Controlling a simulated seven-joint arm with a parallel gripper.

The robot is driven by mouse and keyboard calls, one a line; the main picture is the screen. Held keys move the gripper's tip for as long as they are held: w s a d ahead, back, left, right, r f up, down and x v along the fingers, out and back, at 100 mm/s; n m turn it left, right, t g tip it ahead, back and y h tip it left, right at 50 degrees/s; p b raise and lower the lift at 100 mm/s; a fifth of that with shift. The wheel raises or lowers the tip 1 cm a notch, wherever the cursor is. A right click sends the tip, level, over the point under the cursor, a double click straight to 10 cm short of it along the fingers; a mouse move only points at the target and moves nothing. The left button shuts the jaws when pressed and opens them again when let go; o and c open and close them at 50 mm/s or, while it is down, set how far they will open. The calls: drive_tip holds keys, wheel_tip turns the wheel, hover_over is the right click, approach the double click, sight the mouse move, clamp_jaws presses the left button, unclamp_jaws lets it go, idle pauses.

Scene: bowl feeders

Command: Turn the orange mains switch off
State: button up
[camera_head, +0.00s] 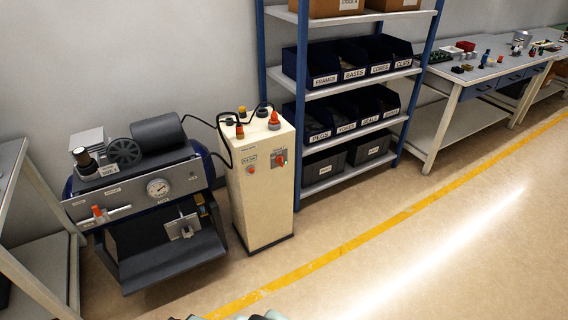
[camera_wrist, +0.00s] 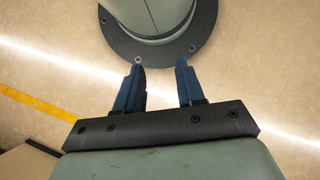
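A cream cabinet (camera_head: 262,205) stands on the floor left of the shelf rack in the head view. An orange-red rotary switch (camera_head: 280,158) sits on a plate on its front face, toward the upper right. The handle looks roughly upright or slightly tilted; its exact setting is too small to read. My gripper (camera_wrist: 158,88) shows in the wrist view with its two blue fingers apart and nothing between them. It points down over the floor and my own round base, away from the cabinet. The switch is not in the wrist view.
A red button (camera_head: 250,169) is left of the switch. Orange-topped fittings (camera_head: 274,118) and black cables are on the cabinet top. A compressor-like machine (camera_head: 145,190) stands close at left, a shelf rack (camera_head: 350,85) close at right. The floor in front (camera_head: 400,240) is clear.

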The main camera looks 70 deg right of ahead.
drive_tip(key=d+m+t+y, duration=0.15)
drive_tip(key=d+m, duration=0.25)
drive_tip(key=d, duration=0.7)
drive_tip(key=n+t+h, duration=1.6)
drive_tip(key=n+t, duration=0.1)
drive_tip(key=n, duration=1.8)
approach(282, 160)
drive_tip(key=x, duration=0.8)
drive_tip(key=shift+w+d+f, duration=0.1)
drive_tip(key=shift+d, duration=0.15)
clamp_jaws()
